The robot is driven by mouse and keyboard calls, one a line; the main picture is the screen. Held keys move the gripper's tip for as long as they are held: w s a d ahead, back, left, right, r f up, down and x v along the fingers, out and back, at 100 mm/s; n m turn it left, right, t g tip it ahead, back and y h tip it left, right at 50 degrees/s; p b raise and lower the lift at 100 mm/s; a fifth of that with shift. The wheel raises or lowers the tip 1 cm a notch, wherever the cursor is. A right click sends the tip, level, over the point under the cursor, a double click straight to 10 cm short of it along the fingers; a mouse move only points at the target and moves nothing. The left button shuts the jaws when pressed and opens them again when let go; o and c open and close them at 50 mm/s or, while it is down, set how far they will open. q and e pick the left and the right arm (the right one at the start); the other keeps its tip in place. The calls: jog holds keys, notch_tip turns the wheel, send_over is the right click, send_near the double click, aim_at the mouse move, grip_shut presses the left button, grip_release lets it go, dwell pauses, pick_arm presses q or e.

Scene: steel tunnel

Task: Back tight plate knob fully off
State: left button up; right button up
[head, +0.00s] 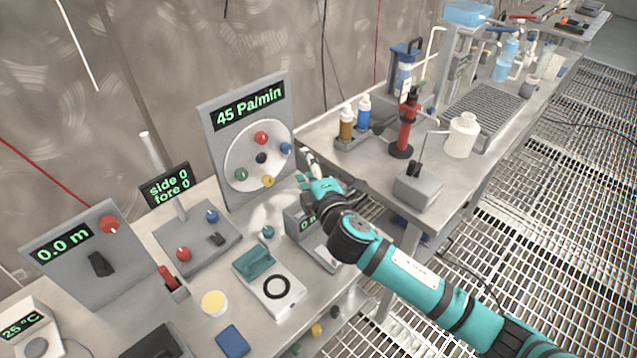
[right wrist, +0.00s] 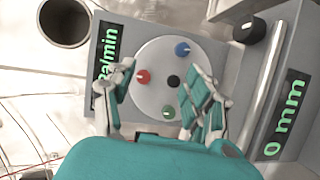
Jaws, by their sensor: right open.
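The upright grey panel reads 45 Pa/min and carries a round pale plate (head: 238,172), also in the right wrist view (right wrist: 143,107). Around its black centre (head: 261,158) sit a red knob (head: 261,138), a blue knob (head: 286,148), a yellow knob (head: 268,181) and a green knob (head: 241,174). I cannot tell which is tight. My right gripper (head: 302,170) is open and empty, in front of and right of the plate. In the right wrist view its fingers (right wrist: 160,92) spread before the plate, apart from the knobs. One finger hides the yellow knob there. My left gripper is out of view.
A grey device with a 0 mm display (right wrist: 283,118) and a black knob (right wrist: 249,29) stands close to the plate, under my right arm. Left are a side/fore panel (head: 190,240) and a 0.0 m panel (head: 75,275). Bottles and a red stand (head: 405,125) fill the right bench.

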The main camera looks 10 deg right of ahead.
aim_at(289, 150)
jog(key=p+v, duration=0.1)
jog(key=v, duration=0.5)
jog(key=shift+s+p, duration=0.25)
jog(key=shift+p, duration=0.05)
jog(key=shift+d, duration=0.15)
jog(key=w+m+b, duration=0.1)
jog(key=m, duration=0.1)
jog(key=w+f+m+g+b, duration=0.1)
jog(key=w+m, duration=0.1)
jog(key=w+d+f+m+g+y+b, duration=0.1)
jog(key=w+m, duration=0.1)
jog(key=shift+d+f+b, duration=0.15)
jog(key=shift+b, duration=0.15)
jog(key=shift+w+a+m+g, duration=0.25)
jog(key=shift+w+m+g, duration=0.05)
jog(key=shift+w, duration=0.15)
jog(key=x, duration=1.6)
jog(key=shift+a, duration=0.1)
